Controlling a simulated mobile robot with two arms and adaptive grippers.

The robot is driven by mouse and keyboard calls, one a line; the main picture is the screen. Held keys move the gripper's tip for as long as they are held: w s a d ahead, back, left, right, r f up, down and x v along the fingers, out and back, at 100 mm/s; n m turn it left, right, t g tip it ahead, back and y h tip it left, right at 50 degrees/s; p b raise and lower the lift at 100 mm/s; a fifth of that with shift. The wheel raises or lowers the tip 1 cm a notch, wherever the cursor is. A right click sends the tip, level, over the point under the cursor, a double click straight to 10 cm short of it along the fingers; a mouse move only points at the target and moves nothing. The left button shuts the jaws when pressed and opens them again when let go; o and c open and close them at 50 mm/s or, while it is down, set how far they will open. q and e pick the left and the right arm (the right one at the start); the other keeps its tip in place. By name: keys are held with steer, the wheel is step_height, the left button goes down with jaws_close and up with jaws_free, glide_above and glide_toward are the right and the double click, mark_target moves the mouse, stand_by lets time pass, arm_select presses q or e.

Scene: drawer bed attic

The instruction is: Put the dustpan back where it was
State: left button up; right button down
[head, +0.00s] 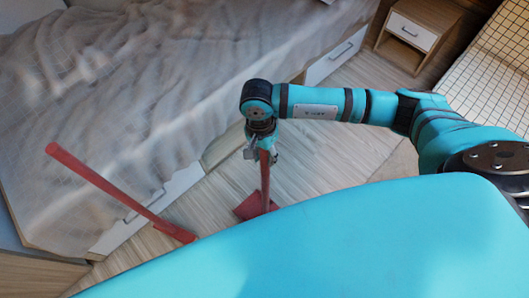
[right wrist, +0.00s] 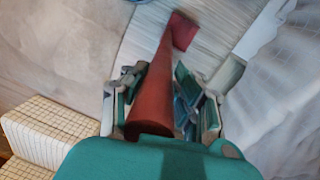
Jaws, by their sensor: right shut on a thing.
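The red dustpan (head: 249,207) is in the middle of the head view, its pan low over the wooden floor and its handle rising to my right gripper (head: 262,154). My right gripper is shut on the upper part of the handle. I cannot tell whether the pan touches the floor. In the right wrist view the red handle (right wrist: 148,98) runs between the fingers, with the pan (right wrist: 183,31) at its far end. My left gripper is in neither view.
A long red stick (head: 115,190), likely a broom, leans against the bed (head: 110,90) at left. Drawers (head: 335,55) line the bed's base. A nightstand (head: 412,32) and a checked mattress (head: 500,60) are at upper right. Wooden floor (head: 310,165) is bare around the dustpan.

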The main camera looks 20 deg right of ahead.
steer(key=c, duration=1)
jaws_free()
steer(key=shift+s, duration=0.1)
steer(key=shift+r, duration=0.3)
steer(key=r, duration=0.3)
steer(key=w+r, duration=0.1)
steer(key=r, duration=0.6)
steer(key=shift+w+a+r+b, duration=0.15)
steer(key=shift+a+r+b, duration=0.05)
steer(key=shift+r+b, duration=0.1)
steer(key=shift+r, duration=0.4)
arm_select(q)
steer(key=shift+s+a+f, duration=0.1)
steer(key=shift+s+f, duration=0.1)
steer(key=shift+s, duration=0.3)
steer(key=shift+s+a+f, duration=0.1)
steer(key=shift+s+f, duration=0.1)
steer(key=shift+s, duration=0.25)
